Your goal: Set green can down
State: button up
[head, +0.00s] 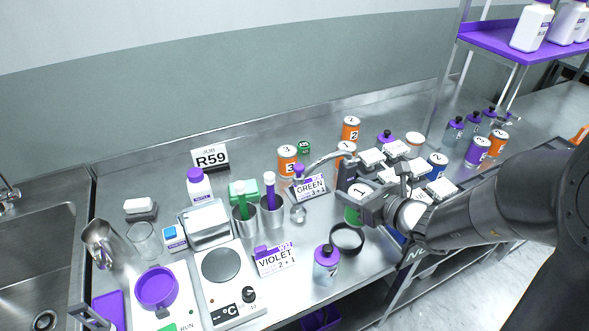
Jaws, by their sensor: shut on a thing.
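My gripper (362,198) reaches in from the right over the steel bench and is shut on the green can (352,216). The fingers hide much of the can; a pale face marked 1 shows between them and some green shows below. I cannot tell whether its base touches the bench. The GREEN card (309,188), reading 3 + 1, stands to the left of the can. A black ring (347,238) lies on the bench just in front of the can.
Orange cans (287,160) stand behind. White-topped items (395,149) and a blue can (437,164) crowd the right. A purple-capped bottle (326,264) and VIOLET card (274,259) stand in front. Beakers with green and purple handles (245,221) stand left. The back bench is mostly clear.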

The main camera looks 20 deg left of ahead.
notch_tip(320, 180, up, 22)
jog(key=f, duration=0.1)
jog(key=w+a+r+m+t+h, duration=0.2)
jog(key=w+a+m+t+h, duration=0.25)
jog(key=w+a, duration=1.35)
jog(key=w+a+f+m+t+h, duration=0.2)
jog(key=w+a+m+h, duration=0.25)
jog(key=a, duration=0.45)
notch_tip(320, 180, down, 17)
jog(key=shift+s+a+f, duration=0.15)
jog(key=shift+a+f, duration=1.75)
jog(key=shift+f, duration=0.05)
jog(key=shift+s+a+f, duration=0.15)
jog(key=shift+a+f, duration=1.75)
jog(key=shift+f, duration=0.05)
jog(key=shift+s+a+f, duration=0.15)
jog(key=shift+a+f, duration=1.75)
jog(key=shift+f, duration=0.05)
jog(key=shift+f, duration=0.1)
jog(key=o, duration=1.3)
